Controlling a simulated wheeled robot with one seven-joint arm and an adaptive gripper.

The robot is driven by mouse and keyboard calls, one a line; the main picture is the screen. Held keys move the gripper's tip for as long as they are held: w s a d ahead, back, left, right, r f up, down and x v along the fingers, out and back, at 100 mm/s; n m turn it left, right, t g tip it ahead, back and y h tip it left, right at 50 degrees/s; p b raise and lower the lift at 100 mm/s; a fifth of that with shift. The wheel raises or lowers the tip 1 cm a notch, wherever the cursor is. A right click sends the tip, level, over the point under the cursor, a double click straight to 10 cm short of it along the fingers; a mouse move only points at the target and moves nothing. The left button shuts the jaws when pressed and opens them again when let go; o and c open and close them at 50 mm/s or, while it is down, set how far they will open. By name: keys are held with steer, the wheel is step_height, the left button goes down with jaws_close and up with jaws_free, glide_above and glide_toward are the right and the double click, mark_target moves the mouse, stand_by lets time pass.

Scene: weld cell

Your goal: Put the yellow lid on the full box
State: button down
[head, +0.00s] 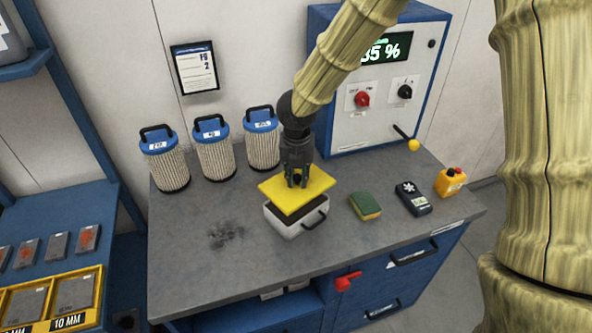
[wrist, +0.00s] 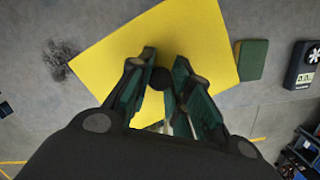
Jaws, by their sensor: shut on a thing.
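The yellow lid (head: 312,187) is a flat square held level by my gripper (head: 297,180), which is shut on a small dark knob at its middle. The lid is just above the white box (head: 283,226), turned a little relative to it. Dark contents show in the box below the lid's front edge, and the box has a black handle at its right front. In the wrist view the lid (wrist: 200,35) fills the middle under the fingers (wrist: 160,75) and hides the box. Whether the lid touches the box at the back is hidden.
Several filter cartridges with blue caps (head: 215,150) stand at the back left. A dark smudge (head: 227,234) marks the clear bench at left.

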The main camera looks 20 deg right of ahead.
mark_target(297, 185)
steer(key=shift+s+f, duration=0.1)
steer(key=shift+f, duration=0.2)
steer(key=f+b, duration=0.1)
steer(key=w+f, duration=0.1)
steer(key=shift+w+f+b, duration=0.1)
steer(key=shift+f+b, duration=0.25)
steer(key=shift+b, duration=0.05)
steer(key=shift+s+f+b, duration=0.45)
steer(key=shift+f+b, duration=0.2)
steer(key=shift+b, duration=0.05)
steer(key=shift+w+f+b, duration=0.25)
steer(key=shift+f+b, duration=0.2)
steer(key=shift+f, duration=0.4)
steer(key=shift+s, duration=0.1)
steer(key=shift+f, duration=0.15)
stand_by(0.8)
steer(key=c, duration=1.2)
jaws_free()
steer(key=shift+c, duration=0.2)
